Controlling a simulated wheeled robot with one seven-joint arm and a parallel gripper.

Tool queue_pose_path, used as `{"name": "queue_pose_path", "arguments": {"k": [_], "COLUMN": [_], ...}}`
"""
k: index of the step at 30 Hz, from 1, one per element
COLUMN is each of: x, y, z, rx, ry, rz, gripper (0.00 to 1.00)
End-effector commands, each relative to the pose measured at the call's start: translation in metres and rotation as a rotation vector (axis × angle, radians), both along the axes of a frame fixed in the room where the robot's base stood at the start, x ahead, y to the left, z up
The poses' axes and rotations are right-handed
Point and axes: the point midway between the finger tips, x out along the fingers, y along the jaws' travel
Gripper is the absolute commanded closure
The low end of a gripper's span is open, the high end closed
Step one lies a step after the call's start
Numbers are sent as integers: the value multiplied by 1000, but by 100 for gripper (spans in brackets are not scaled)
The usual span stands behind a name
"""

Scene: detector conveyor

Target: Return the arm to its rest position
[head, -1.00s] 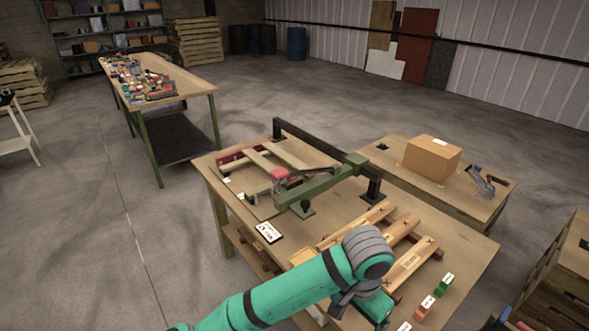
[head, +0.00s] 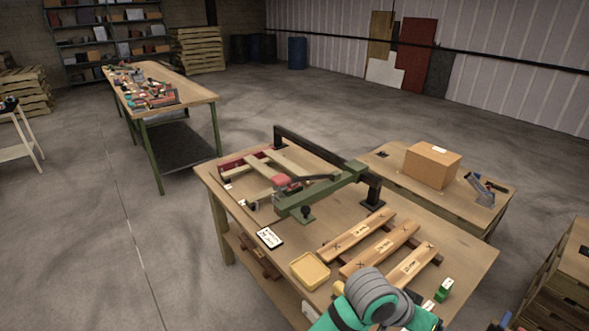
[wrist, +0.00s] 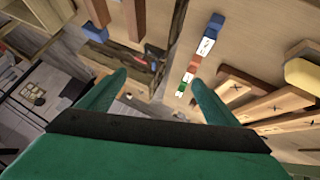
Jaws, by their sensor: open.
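My teal arm with a grey ribbed joint (head: 372,295) is low at the bottom edge of the head view, over the front of the workbench (head: 462,252). My gripper (wrist: 158,90) shows in the wrist view with its two green fingers spread apart and nothing between them. In the head view the gripper is mostly hidden or cut off at the bottom edge. Past the fingers, the wrist view shows the bench top with the small coloured blocks and several marked wooden planks (wrist: 245,108).
On the bench are marked planks (head: 378,250), a yellow tray (head: 310,271), a label card (head: 270,237), a green clamp arm (head: 320,190) on a black rail, and a green block (head: 444,290). A cardboard box (head: 432,165) stands on the table behind.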

Motion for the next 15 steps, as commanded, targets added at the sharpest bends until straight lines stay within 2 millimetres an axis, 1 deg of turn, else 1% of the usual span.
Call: {"name": "queue_pose_path", "arguments": {"k": [1,3,6,9,11,15], "x": [-2,0,3,8,11,17], "y": [-13,-25,-38,-45,-46,-42], "z": [4,11,20,27,30,31], "rx": [-72,-165,-288,-401,-462,-584], "ry": [2,-7,-20,-31,-39,-58], "rz": [17,52,107,172,216,330], "gripper": [15,15,15,15,15,15]}}
